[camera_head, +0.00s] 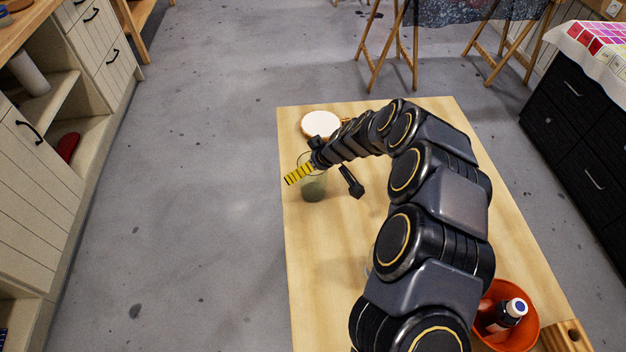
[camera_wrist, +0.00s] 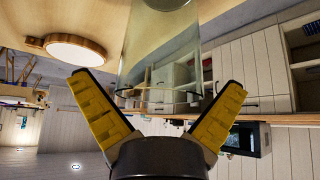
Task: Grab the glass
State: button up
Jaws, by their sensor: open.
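The glass (camera_head: 313,188) is clear with a greenish tint. It stands upright on the wooden table (camera_head: 300,250) near its left edge. In the wrist view the glass (camera_wrist: 163,45) appears upside down, between my two yellow-padded fingers. My gripper (camera_head: 322,186) is open around the glass, one finger on each side; it also shows in the wrist view (camera_wrist: 160,82). Gaps show between both fingers and the glass in the wrist view. The glass's upper part is partly covered by my gripper in the head view.
A round white-topped, wood-rimmed object (camera_head: 321,124) lies behind the glass. An orange-red bowl (camera_head: 529,327) with a dark bottle (camera_head: 506,314) stands at the right front. Something pale beside my arm is mostly hidden. The table left of my arm is mostly clear.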

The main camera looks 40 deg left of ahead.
jog(key=shift+w+a+f, duration=0.1)
jog(key=shift+a+f, duration=0.05)
jog(key=shift+f, duration=0.2)
jog(key=c, duration=0.9)
jog(key=shift+c, duration=0.3)
jog(key=shift+c, duration=0.2)
